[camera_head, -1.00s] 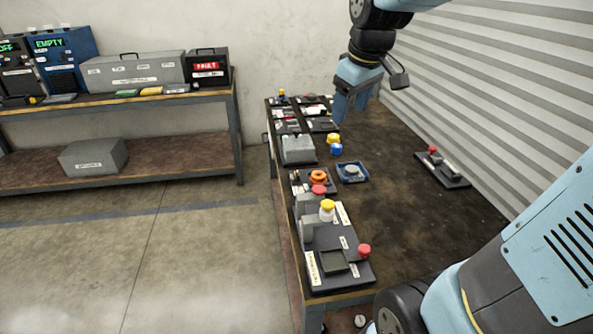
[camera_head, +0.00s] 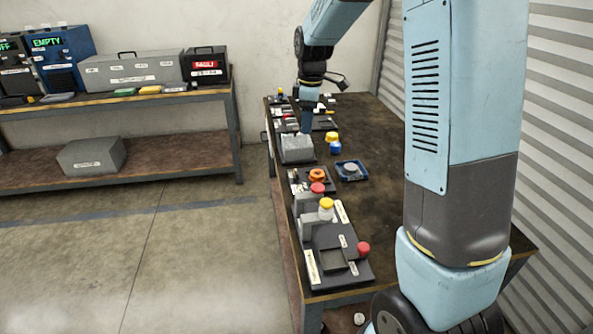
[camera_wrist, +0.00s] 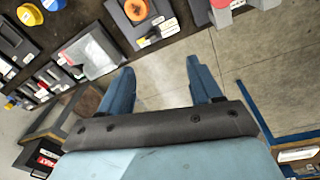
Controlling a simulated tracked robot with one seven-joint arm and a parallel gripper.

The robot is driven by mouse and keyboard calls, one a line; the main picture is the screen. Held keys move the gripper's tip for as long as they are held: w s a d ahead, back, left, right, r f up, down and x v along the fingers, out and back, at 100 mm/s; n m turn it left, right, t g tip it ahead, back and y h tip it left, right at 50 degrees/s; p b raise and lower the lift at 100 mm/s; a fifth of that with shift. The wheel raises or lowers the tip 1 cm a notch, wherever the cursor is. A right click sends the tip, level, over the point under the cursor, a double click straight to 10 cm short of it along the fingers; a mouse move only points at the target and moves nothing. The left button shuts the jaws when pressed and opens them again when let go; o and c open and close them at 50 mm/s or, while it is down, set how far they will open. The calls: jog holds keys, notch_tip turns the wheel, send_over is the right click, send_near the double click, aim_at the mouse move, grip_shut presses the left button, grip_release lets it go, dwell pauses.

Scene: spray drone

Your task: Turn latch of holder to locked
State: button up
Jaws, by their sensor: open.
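I cannot tell for sure which fixture on the table is the holder, and no latch position can be read. A fixture with an orange ring knob (camera_head: 317,175) sits on a dark base along the table's left edge; it also shows in the wrist view (camera_wrist: 136,9). Beyond it is a light grey block (camera_head: 297,149), also in the wrist view (camera_wrist: 92,55). My gripper (camera_head: 306,129) points down just above and behind this block in the head view. In the wrist view its two blue fingers (camera_wrist: 160,72) are apart with nothing between them.
A red knob (camera_head: 318,188), a yellow-capped part (camera_head: 326,208) and another red knob (camera_head: 364,248) stand nearer on the table. A blue tray (camera_head: 364,178) and yellow (camera_head: 331,137) and blue (camera_head: 336,148) caps lie right of the row. The table's right side (camera_head: 385,130) is clear.

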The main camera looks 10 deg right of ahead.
aim_at(296, 171)
jog(key=w+f+n, duration=0.1)
jog(key=f, duration=0.6)
jog(key=w+a+f+n, duration=0.1)
jog(key=w+f, duration=0.1)
jog(key=f, duration=0.5)
jog(key=w+a+f+n+g, duration=0.1)
jog(key=w+f, duration=0.1)
jog(key=f, duration=0.5)
jog(key=shift+w+a+f, duration=0.2)
jog(key=shift+w+f, duration=0.05)
jog(key=c, duration=1)
